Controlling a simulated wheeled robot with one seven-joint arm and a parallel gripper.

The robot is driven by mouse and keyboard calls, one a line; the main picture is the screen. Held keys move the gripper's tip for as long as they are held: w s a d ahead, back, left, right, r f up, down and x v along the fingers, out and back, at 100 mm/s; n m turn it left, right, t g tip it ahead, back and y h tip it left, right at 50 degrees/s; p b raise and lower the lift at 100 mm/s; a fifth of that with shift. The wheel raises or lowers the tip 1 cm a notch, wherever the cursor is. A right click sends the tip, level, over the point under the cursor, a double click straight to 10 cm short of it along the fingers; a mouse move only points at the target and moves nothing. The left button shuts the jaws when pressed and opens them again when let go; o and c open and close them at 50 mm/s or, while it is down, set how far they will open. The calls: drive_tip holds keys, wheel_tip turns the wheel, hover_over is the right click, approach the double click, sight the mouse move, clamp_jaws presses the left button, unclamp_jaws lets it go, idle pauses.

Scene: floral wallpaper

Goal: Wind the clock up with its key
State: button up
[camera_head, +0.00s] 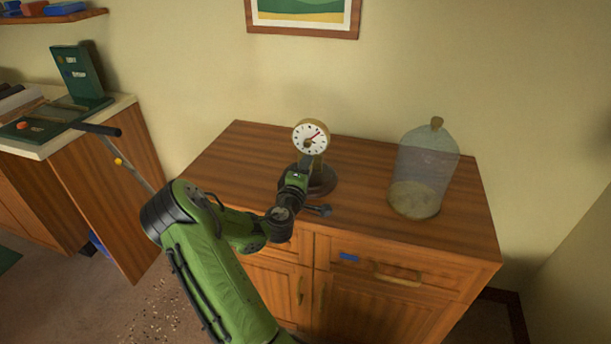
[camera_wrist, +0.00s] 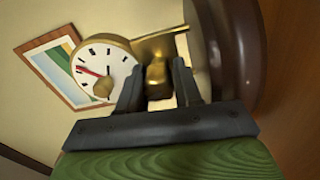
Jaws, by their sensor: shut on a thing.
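The clock (camera_head: 311,132) stands on a round dark base (camera_head: 324,181) on the wooden cabinet, its white dial facing me with a red hand. It also shows in the wrist view, turned sideways, with its white dial (camera_wrist: 100,66). My gripper (camera_head: 305,165) is just in front of the clock, below the dial. In the wrist view my gripper (camera_wrist: 157,85) is shut on a brass piece, which looks like the key (camera_wrist: 156,78). A brass knob (camera_wrist: 103,87) sits in front of the dial. The fingers hide part of the clock's stem.
The wooden cabinet top (camera_head: 235,160) is clear to the left of the clock. A counter with a green device (camera_head: 80,75) stands at the left.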

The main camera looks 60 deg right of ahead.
drive_tip(key=shift+f+m, duration=0.1)
drive_tip(key=shift+m, duration=1.8)
drive_tip(key=o, duration=1)
drive_tip(key=shift+o, duration=0.2)
